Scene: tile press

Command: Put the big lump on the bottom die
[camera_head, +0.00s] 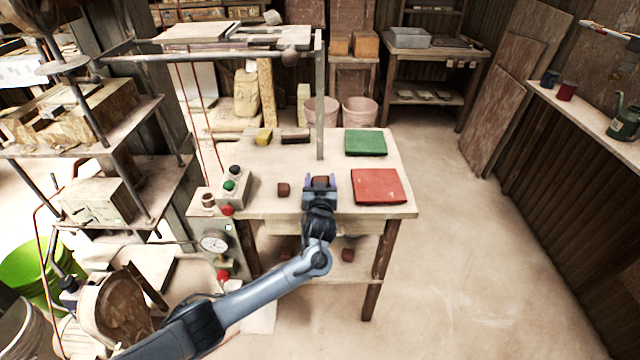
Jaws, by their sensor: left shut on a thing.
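My left gripper (321,183) is over the front of the work table, its fingers shut on a dark red-brown lump (321,181). The fingers and wrist hide part of this lump, so its full size and any gap to the table are hard to tell. Another dark red-brown lump (283,189) lies on the table just left of the gripper. At the left stands a frame with rods and plates, holding a pale block (98,201) low and a yellowish block (100,103) higher up. I cannot tell which is the bottom die. My right gripper is not in view.
A red square (378,186) and a green square (365,143) lie on the table (400,209). A button box (236,188) and a gauge (214,241) stand between table and frame. An upright post (320,100) rises behind the gripper. The floor at right is clear.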

